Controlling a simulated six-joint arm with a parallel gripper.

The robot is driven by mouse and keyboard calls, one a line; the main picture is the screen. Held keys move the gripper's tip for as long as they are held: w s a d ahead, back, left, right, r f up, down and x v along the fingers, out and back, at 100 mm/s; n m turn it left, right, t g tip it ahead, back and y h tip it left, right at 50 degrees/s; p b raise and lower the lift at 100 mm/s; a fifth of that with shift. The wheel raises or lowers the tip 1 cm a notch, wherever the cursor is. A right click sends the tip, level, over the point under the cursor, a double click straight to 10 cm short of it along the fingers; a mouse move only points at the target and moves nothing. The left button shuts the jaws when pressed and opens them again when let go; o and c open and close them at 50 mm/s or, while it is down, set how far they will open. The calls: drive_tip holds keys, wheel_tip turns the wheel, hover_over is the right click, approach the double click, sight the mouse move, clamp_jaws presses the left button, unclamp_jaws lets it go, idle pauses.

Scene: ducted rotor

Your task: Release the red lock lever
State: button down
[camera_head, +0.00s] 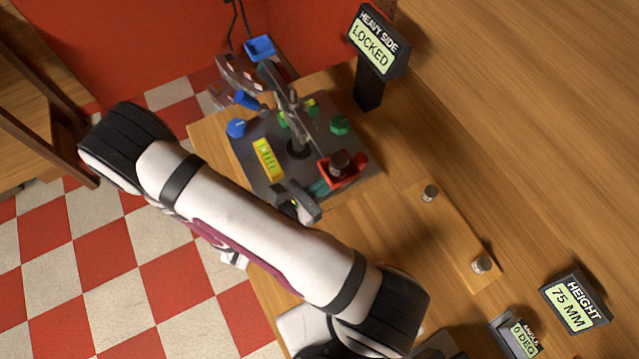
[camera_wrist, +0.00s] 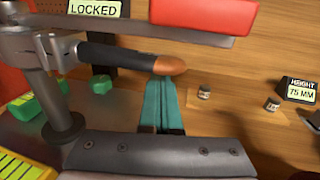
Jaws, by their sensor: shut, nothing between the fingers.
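A dark lever (camera_wrist: 130,58) with a rounded orange-red tip sticks out sideways from the grey post in the wrist view. It seems to be the lock lever; I cannot single it out in the head view. My gripper (camera_wrist: 163,82) shows two teal fingers closed together, with nothing between them. Their tips lie right at the lever's tip in the picture; I cannot tell whether they touch it. In the head view my gripper (camera_head: 320,187) is low beside the red tray (camera_head: 352,178), partly hidden by my arm. A sign (camera_head: 371,42) reads HEAVY SIDE LOCKED.
The grey beam (camera_wrist: 150,30) with the red tray spans above the lever. Green knobs (camera_head: 339,125), blue knobs (camera_head: 236,128) and a yellow level (camera_head: 268,158) sit on the dark base plate. Small weights (camera_head: 481,265) stand on a board at right. A HEIGHT display (camera_head: 574,303) reads 75 MM.

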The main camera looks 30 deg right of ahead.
idle(0.5)
drive_tip(key=s+a, duration=0.3)
drive_tip(key=a, duration=1.2)
drive_tip(key=shift+a, duration=0.25)
drive_tip(key=s+d+r+m+g+y, duration=0.1)
drive_tip(key=s+r+m+y, duration=0.2)
drive_tip(key=m+y, duration=0.6)
drive_tip(key=s+d+r+m+g+y, duration=0.1)
drive_tip(key=s+r+m+y, duration=0.3)
drive_tip(key=m, duration=1.2)
wheel_tip(320, 180, up, 4)
drive_tip(key=g+y, duration=0.1)
drive_tip(key=y, duration=0.5)
drive_tip(key=shift+s+d+r+m+g, duration=0.2)
drive_tip(key=shift+d+r+m+g, duration=0.1)
drive_tip(key=shift+m, duration=0.1)
